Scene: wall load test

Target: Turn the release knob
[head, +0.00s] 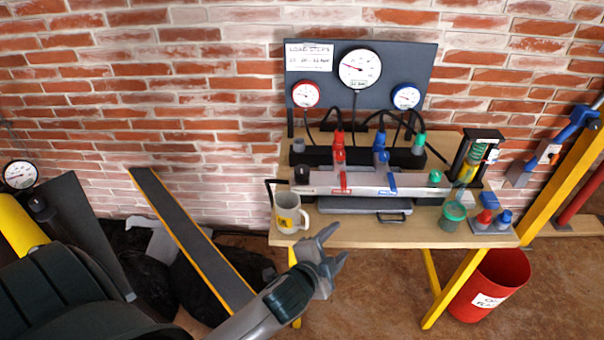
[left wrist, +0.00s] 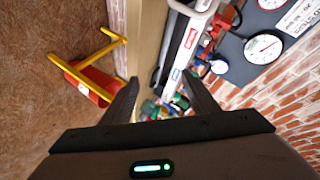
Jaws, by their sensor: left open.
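A pale manifold bar (head: 365,183) stands on the wooden bench (head: 350,234). A black knob (head: 301,174) sits at its left end, red and blue levers stand along it, and a green knob (head: 434,176) sits near its right end. I cannot read which one is labelled as the release knob. My left gripper (head: 338,246) is open and empty at the bench's front edge, right of the mug and apart from the manifold. In the left wrist view its fingers (left wrist: 160,80) stand apart, with the bench behind them. My right gripper is not in view.
A mug (head: 288,213) stands at the bench's left front corner. A green jar (head: 453,217) and a small red-and-blue fitting block (head: 491,221) stand at the right. Gauges (head: 360,69) hang on the dark back panel. A red bucket (head: 489,285) stands below.

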